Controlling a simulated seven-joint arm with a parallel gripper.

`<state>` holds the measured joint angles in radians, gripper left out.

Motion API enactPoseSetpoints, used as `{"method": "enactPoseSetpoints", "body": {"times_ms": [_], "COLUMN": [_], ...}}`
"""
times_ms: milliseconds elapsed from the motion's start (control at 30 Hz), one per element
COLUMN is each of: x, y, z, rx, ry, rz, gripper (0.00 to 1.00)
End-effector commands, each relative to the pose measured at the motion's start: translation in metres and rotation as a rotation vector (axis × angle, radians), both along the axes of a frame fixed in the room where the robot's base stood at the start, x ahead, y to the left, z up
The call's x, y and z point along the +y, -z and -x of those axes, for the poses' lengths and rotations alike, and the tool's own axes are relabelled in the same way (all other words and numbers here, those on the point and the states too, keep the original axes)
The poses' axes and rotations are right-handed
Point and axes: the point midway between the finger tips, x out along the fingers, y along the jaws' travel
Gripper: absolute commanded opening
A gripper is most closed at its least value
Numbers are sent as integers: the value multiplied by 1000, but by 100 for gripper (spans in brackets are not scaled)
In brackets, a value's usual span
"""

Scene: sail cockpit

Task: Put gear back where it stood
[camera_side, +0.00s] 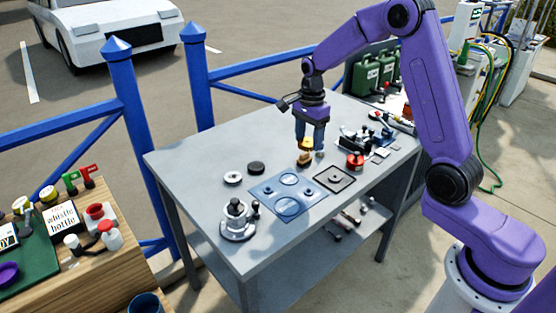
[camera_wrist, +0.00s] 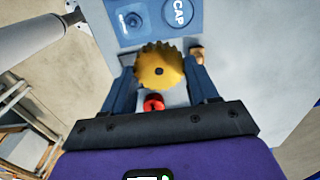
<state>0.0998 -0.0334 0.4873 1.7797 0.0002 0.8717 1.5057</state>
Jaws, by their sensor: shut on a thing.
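A brass-yellow toothed gear (camera_wrist: 160,68) with a dark centre hole is between my fingers in the wrist view. My gripper (camera_wrist: 162,84) is shut on it. In the side view my gripper (camera_side: 309,140) points down over the grey workbench, with the yellow gear (camera_side: 305,143) at its fingertips. The gear appears held above the bench, behind the blue mat (camera_side: 265,189). The mat carries printed round outlines, and the wrist view shows the word CAP (camera_wrist: 179,12) on it. A small brown object (camera_side: 304,160) is just below the gear; I cannot tell whether they touch.
A black square tray (camera_side: 334,180) lies right of the mat, with a red part (camera_side: 355,160) behind it. A silver winch-like part (camera_side: 237,221) stands at front left. A white ring (camera_side: 232,179) and black disc (camera_side: 256,168) lie behind it. The bench's left back is clear.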

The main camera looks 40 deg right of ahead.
Motion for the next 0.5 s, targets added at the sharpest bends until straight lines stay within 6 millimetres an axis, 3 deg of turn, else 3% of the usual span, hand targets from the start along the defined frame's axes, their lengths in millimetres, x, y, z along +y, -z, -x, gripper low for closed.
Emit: {"method": "enactPoseSetpoints", "body": {"times_ms": [500], "x": [-5], "y": [34], "z": [-76], "rx": [0], "ry": [0], "rz": [0], "gripper": [22]}}
